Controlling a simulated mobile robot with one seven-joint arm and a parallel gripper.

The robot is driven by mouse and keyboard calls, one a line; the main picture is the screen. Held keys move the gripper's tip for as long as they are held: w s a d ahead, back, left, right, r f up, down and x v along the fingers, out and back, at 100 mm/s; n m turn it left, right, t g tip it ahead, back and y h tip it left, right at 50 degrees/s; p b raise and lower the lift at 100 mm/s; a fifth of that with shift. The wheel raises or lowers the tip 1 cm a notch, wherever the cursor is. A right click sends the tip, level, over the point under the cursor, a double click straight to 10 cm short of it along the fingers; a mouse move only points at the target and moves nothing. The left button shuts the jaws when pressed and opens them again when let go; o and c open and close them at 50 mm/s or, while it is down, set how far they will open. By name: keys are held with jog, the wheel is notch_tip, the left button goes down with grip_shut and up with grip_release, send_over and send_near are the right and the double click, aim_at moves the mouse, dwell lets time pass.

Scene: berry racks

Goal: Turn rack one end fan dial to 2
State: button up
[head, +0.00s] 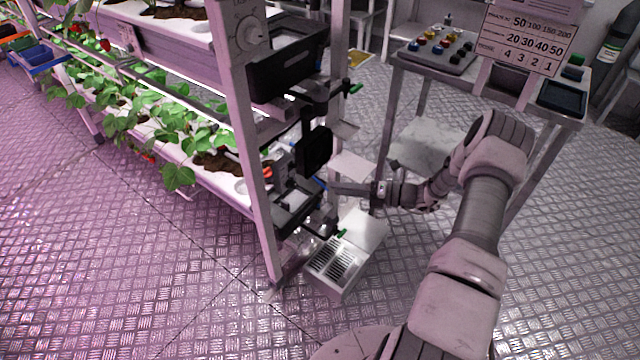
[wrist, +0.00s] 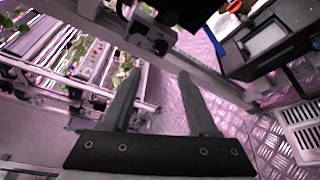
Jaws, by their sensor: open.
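A round white dial (head: 249,33) sits on the upper part of the rack's near end post (head: 240,110). Its markings are too small to read, so I cannot tell its setting. My gripper (head: 333,188) is low beside the rack end, well below and to the right of the dial, pointing left toward the rack. In the wrist view my gripper (wrist: 158,72) shows two dark fingers apart with nothing between them. The fingers are apart from the dial, which I cannot make out in the wrist view.
Black boxes (head: 289,62) and brackets stick out from the rack end. A slotted white box (head: 335,268) stands on the floor below. Strawberry plants (head: 180,125) fill the rack. A metal table (head: 410,62) with coloured knobs stands at right. The patterned floor at left is clear.

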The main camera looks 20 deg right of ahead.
jog(key=v, duration=0.5)
jog(key=shift+d, duration=0.15)
jog(key=s+a+r+n+g+h+p, duration=0.1)
jog(key=s+a+r+n+g+h, duration=0.2)
jog(key=r+n, duration=0.35)
jog(key=s+a+r+n+g+h, duration=0.1)
jog(key=s+a+r+n+g, duration=0.1)
jog(key=a+r+n, duration=0.5)
jog(key=s+a+r+n+g+h+p, duration=0.1)
jog(key=s+a+r+n+g, duration=0.15)
jog(key=r+n, duration=0.45)
jog(key=s+a+r+n+t+h+b, duration=0.15)
jog(key=s+r+n+h, duration=0.25)
jog(key=s+r+n, duration=0.4)
jog(key=s+a+r+n+t+h, duration=0.25)
jog(key=s+r+n+h, duration=0.25)
jog(key=s+n, duration=0.5)
notch_tip(320, 180, up, 17)
jog(key=p, duration=1.6)
jog(key=shift+s+d+m, duration=0.3)
jog(key=shift+s+m, duration=0.05)
jog(key=shift+m, duration=0.1)
